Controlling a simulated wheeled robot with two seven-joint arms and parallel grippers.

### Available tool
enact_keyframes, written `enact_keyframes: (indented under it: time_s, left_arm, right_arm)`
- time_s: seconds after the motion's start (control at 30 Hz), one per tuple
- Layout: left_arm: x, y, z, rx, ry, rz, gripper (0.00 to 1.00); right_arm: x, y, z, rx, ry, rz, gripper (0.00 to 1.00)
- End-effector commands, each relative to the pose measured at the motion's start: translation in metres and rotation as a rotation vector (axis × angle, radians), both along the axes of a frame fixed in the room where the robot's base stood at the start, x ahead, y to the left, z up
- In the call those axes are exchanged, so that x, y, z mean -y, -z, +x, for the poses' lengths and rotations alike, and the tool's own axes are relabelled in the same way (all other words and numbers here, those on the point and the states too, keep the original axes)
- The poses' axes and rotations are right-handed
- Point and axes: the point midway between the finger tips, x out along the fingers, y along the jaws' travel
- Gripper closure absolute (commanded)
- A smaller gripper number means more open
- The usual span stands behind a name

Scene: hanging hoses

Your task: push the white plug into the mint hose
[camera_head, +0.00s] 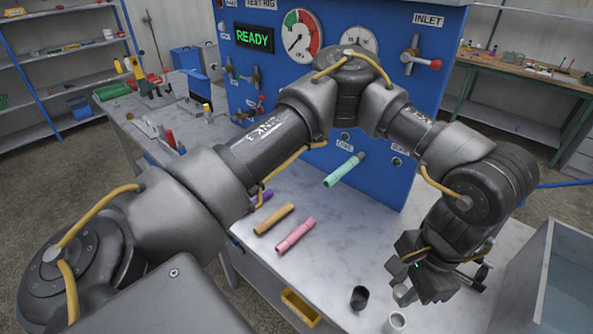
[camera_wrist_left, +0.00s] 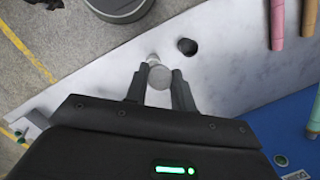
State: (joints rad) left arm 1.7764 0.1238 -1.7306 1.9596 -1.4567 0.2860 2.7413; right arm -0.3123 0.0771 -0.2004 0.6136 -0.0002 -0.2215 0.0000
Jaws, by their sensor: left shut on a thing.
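My left gripper (camera_head: 410,285) reaches down at the right front of the bench. It is shut on a pale plug, which looks like the white plug (camera_head: 402,295), shaded by the gripper. In the left wrist view the plug's round end (camera_wrist_left: 159,77) shows between the two fingers. How far it is off the bench top I cannot tell. The mint hose (camera_head: 343,170) sticks out from the blue panel, its free end tilted down and to the left, well away from the gripper. My right gripper is out of view.
A black plug (camera_head: 359,298) and another pale plug (camera_head: 396,322) stand close to the gripper. Pink (camera_head: 295,235), tan (camera_head: 274,219) and purple (camera_head: 263,198) hoses are left of the mint one. A pale bin (camera_head: 545,265) is at right. The middle of the bench (camera_head: 365,230) is clear.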

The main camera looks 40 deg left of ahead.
Motion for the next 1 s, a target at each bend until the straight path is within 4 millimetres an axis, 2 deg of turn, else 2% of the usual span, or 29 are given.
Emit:
enact_keyframes:
  time_s: [0.03, 0.13, 0.3, 0.4, 0.53, 0.67, 0.77, 0.87, 1.0]
  left_arm:
    - [0.015, -0.001, -0.004, 0.024, 0.066, -0.016, 0.97]
    - [0.043, -0.004, -0.01, 0.075, 0.184, -0.055, 0.97]
    - [0.082, -0.019, -0.013, 0.161, 0.368, -0.143, 0.97]
    - [0.101, -0.033, -0.01, 0.217, 0.464, -0.214, 0.97]
    - [0.116, -0.056, 0.003, 0.302, 0.558, -0.332, 0.97]
    - [0.113, -0.075, 0.024, 0.385, 0.577, -0.436, 0.97]
    - [0.104, -0.083, 0.039, 0.445, 0.555, -0.496, 0.97]
    - [0.087, -0.088, 0.057, 0.509, 0.506, -0.543, 0.97]
    - [0.052, -0.087, 0.082, 0.62, 0.396, -0.591, 0.97]
  right_arm:
    - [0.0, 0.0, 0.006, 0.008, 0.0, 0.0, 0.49]
    - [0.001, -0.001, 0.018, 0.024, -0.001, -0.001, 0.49]
    - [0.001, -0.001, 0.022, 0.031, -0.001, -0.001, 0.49]
    - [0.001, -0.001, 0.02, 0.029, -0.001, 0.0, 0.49]
    - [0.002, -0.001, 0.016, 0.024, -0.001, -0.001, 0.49]
    - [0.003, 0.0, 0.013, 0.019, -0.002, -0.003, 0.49]
    - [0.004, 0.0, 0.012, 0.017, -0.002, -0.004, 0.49]
    - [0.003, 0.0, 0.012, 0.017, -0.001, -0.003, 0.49]
    - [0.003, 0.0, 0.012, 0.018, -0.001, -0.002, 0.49]
